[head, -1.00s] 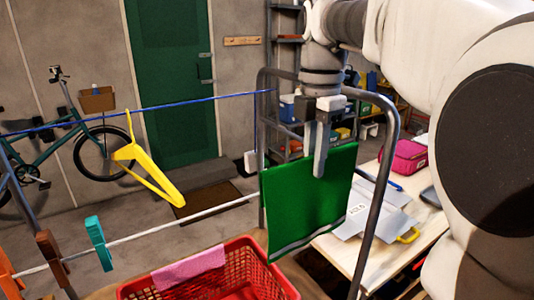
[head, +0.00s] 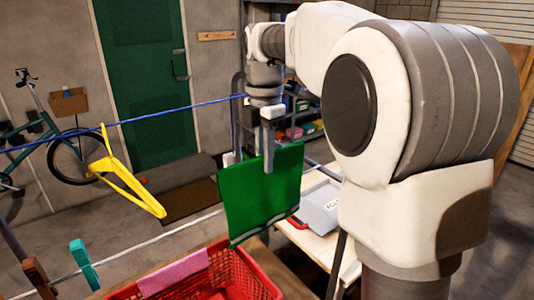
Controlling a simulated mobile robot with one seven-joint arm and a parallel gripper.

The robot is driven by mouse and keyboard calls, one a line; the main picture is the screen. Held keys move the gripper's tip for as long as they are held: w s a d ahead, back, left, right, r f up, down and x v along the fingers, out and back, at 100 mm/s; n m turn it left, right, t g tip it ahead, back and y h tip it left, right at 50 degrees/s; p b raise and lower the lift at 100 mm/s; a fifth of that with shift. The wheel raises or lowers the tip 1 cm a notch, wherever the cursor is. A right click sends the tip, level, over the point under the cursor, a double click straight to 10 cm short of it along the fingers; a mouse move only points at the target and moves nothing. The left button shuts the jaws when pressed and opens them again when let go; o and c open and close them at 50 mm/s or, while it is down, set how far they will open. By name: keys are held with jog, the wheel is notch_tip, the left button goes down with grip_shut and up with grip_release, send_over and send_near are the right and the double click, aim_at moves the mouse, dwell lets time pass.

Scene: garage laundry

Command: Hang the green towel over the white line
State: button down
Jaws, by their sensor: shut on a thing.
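The green towel (head: 262,200) hangs flat from my gripper (head: 267,165), which is shut on its upper edge. A grey stripe runs along the towel's lower edge. The white line (head: 150,242) runs from the lower left up toward the towel. The towel hides the line's right end, and I cannot tell whether they touch. The towel's lower edge hangs just above or behind the red basket's far rim.
A blue line (head: 190,106) with a yellow hanger (head: 128,180) runs higher and behind. Teal (head: 84,262) and brown (head: 38,280) clothespins sit on the white line. The red basket (head: 240,270) with a pink cloth (head: 172,272) stands below. A table (head: 320,240) is at right.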

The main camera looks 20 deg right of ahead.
aim_at(265, 190)
jog(key=shift+f+b, duration=2.35)
jog(key=shift+f, duration=1.65)
jog(key=c, duration=0.8)
grip_release()
jog(key=shift+o, duration=0.2)
notch_tip(265, 190, up, 17)
jog(key=p, duration=0.3)
jog(key=shift+s+r, duration=0.2)
jog(key=shift+r, duration=0.05)
jog(key=s+f+m+t, duration=0.5)
jog(key=s+f+m, duration=1.2)
jog(key=s+m, duration=0.5)
jog(key=shift+f+m+t, duration=0.3)
jog(key=shift+f, duration=0.1)
